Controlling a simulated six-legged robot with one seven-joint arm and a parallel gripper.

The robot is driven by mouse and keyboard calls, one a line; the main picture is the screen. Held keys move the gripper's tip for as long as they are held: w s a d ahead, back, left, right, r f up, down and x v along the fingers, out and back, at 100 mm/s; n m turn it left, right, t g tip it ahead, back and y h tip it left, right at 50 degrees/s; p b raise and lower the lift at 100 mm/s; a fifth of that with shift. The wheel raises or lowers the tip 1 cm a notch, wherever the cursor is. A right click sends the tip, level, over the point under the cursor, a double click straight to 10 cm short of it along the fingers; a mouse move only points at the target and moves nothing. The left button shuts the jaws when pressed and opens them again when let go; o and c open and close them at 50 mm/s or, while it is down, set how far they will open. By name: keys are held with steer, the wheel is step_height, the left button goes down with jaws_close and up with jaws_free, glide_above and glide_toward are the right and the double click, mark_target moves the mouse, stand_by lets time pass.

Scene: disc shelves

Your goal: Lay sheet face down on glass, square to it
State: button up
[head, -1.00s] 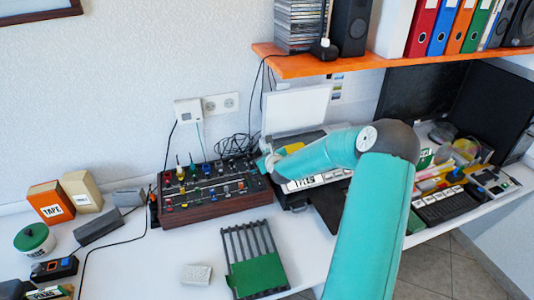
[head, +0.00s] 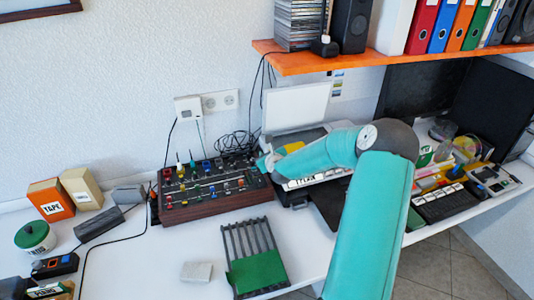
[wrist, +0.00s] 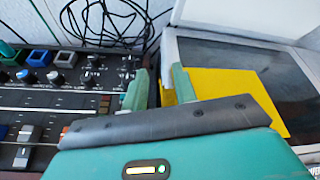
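The yellow sheet (wrist: 235,95) is at the near left part of the scanner's dark glass (wrist: 255,62) in the wrist view. It looks flat on or just over the glass; I cannot tell which side is up. My gripper (wrist: 160,88) has its two green fingers apart at the glass's left edge. The right finger overlaps the sheet, and some yellow shows between the fingers. The sheet's near part is hidden behind my gripper. In the head view a bit of the sheet (head: 293,147) shows beside my gripper. The scanner's white lid (head: 296,107) stands open.
A mixer with knobs (head: 210,188) stands close to the left of the scanner, with tangled black cables behind. An orange shelf (head: 300,65) hangs above. A green-and-grey rack (head: 257,268) and a small pale block (head: 196,271) lie in front. Bare desk lies left of these.

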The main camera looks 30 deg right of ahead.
steer(key=v, duration=1.4)
steer(key=s+a+r+n+g+y, duration=0.1)
steer(key=s+a+r+n+g, duration=0.1)
steer(key=a+n, duration=0.65)
steer(key=s+a+r+n+g+y, duration=0.1)
steer(key=s+a+r+n+g, duration=0.15)
steer(key=a+n, duration=0.55)
steer(key=s+a+r+n+g+y, duration=0.1)
steer(key=s+a+r+n, duration=0.4)
steer(key=s+n, duration=0.4)
steer(key=s+a+r+n+g+y, duration=0.1)
steer(key=s+a+r+n+g, duration=0.1)
steer(key=s+a+r+n, duration=0.4)
steer(key=s+r+n, duration=0.1)
steer(key=s+n, duration=0.3)
steer(key=s, duration=0.1)
steer(key=shift+s+a, duration=0.15)
steer(key=shift+s, duration=0.2)
